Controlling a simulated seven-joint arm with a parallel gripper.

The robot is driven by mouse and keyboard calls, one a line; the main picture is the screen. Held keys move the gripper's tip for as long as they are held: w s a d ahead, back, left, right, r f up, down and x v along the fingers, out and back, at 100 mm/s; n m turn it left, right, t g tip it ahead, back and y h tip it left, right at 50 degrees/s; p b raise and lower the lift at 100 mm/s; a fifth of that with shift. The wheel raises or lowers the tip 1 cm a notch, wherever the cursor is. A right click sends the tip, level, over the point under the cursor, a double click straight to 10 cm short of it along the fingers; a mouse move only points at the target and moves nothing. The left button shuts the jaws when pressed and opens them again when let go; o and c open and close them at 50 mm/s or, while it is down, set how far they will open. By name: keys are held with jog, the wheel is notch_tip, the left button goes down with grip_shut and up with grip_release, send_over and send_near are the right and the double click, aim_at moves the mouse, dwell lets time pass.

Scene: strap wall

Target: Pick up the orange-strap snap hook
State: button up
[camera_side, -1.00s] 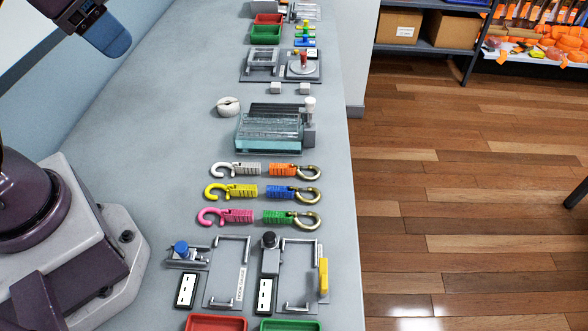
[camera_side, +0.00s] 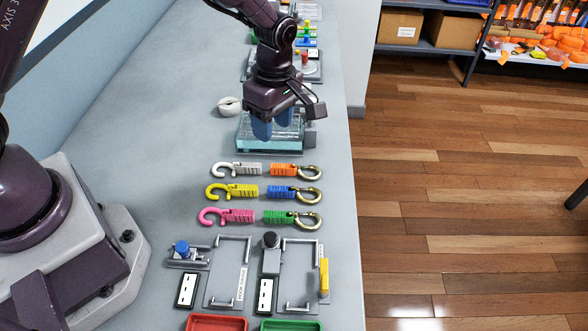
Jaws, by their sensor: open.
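The orange-strap snap hook (camera_side: 295,171) lies flat on the grey bench, with its orange strap to the left and its metal hook to the right. It is the right-hand piece of the top row of hooks. My gripper (camera_side: 273,128) is above the glass-like clear block (camera_side: 255,143), up the picture from the orange-strap hook and apart from it. Its blue fingers point down with a gap between them, open and empty. My gripper hides part of the block and the post beside it.
A white hook (camera_side: 236,169) lies just left of the orange one. Below are the yellow (camera_side: 231,191), blue (camera_side: 293,193), pink (camera_side: 226,217) and green (camera_side: 292,218) strap hooks. Latch fixtures (camera_side: 228,273) stand lower down. The bench's right edge is close to the hooks.

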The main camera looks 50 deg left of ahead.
jog(key=w+n, duration=0.3)
jog(key=n, duration=0.4)
send_over(284, 165)
jog(key=shift+t, duration=0.4)
jog(key=f, duration=0.6)
jog(key=shift+w+f, duration=0.3)
jog(key=shift+f, duration=0.1)
jog(key=shift+s+f, duration=0.15)
jog(key=shift+f, duration=1.3)
jog(key=shift+s+f, duration=0.15)
jog(key=shift+f, duration=1.25)
grip_shut()
